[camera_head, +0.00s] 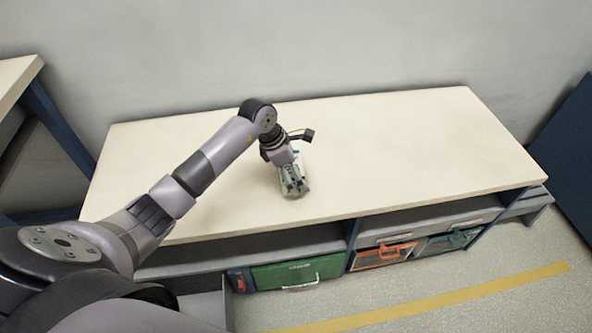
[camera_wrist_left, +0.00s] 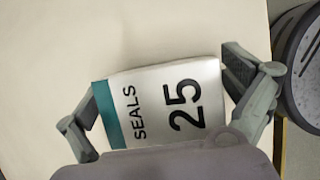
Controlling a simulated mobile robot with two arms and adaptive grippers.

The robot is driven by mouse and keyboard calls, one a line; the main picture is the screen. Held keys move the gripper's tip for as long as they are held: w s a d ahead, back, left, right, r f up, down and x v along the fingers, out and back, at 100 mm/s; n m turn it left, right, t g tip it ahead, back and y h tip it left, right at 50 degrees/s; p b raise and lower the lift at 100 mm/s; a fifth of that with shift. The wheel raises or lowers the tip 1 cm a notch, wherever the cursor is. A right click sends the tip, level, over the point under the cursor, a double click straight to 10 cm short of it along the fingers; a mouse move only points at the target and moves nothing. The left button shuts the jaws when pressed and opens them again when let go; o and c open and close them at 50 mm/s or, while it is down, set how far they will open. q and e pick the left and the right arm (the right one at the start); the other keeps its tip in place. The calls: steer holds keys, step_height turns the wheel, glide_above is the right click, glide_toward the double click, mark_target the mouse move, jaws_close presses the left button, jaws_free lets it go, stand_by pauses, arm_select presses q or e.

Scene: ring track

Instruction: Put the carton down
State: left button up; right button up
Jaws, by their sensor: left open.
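The carton (camera_wrist_left: 165,104) is white with a teal band and the words "SEALS 25". It rests on the cream table top (camera_head: 400,135). In the head view my left gripper (camera_head: 294,187) is over the carton and hides most of it. In the left wrist view my left gripper (camera_wrist_left: 165,110) is open, with one finger on each side of the carton. The left finger is close to the teal end and the right finger is close to the other end. I cannot tell whether either finger touches it. My right gripper is in neither view.
The rest of the table top is bare. Below it, shelves hold a green bin (camera_head: 298,274), an orange bin (camera_head: 383,255) and a teal bin (camera_head: 450,241). A grey wall (camera_head: 300,50) stands behind. A yellow line (camera_head: 440,303) runs along the floor in front.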

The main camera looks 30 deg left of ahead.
arm_select(q)
steer(key=shift+r, duration=0.1)
steer(key=p+v, duration=0.1)
steer(key=v, duration=1.1)
steer(key=shift+p, duration=0.3)
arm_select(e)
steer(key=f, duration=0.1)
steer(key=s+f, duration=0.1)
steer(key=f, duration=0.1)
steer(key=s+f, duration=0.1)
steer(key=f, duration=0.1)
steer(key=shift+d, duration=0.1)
